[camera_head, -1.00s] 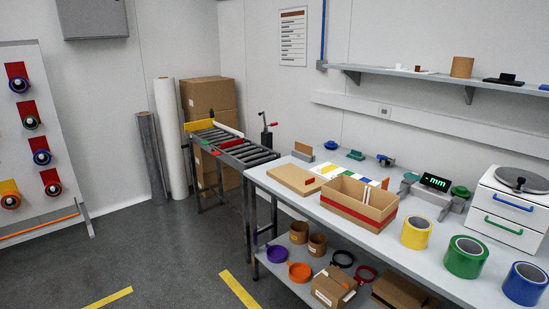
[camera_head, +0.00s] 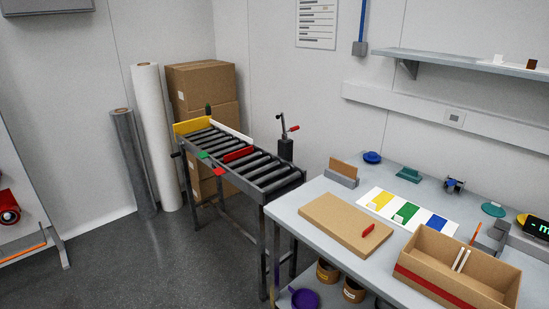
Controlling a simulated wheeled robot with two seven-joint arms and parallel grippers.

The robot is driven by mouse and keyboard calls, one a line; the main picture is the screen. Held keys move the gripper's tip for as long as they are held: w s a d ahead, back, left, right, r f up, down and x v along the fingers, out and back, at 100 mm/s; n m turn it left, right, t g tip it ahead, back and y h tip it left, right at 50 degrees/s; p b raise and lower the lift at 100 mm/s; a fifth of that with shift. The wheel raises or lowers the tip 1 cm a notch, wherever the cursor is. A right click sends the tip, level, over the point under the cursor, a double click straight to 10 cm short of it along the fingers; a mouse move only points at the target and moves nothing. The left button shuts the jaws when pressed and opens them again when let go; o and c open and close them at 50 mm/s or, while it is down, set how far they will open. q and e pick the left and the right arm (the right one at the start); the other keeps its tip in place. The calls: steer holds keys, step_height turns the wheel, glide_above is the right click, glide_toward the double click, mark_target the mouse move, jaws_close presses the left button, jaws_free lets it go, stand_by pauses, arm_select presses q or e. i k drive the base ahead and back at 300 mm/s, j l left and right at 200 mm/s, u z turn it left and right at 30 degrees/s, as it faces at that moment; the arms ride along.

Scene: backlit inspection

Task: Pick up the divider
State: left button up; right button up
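A thin brown upright panel (camera_head: 343,168), which looks like the divider, stands in a grey holder (camera_head: 341,179) at the back left of the grey worktable (camera_head: 295,208). An open cardboard box (camera_head: 430,280) with a red band stands at the front right of the table. Two narrow white upright strips (camera_head: 461,260) show inside the box. Neither of my grippers is in view.
A flat cardboard piece (camera_head: 335,220) with a red item (camera_head: 368,231) lies left of the box. A colour card (camera_head: 410,212) lies behind it. A roller conveyor (camera_head: 230,158) stands left of the table. Grey floor (camera_head: 150,265) is clear at the lower left.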

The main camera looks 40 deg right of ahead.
mark_target(350, 170)
steer(key=i, duration=0.85)
steer(key=i+j+z, duration=0.1)
steer(key=i, duration=0.75)
steer(key=i+z, duration=0.25)
steer(key=i, duration=0.3)
steer(key=i+z, duration=0.3)
steer(key=i, duration=0.25)
steer(key=i+j+z, duration=0.25)
steer(key=i, duration=0.3)
steer(key=i+z, duration=0.1)
steer(key=z, duration=1.7)
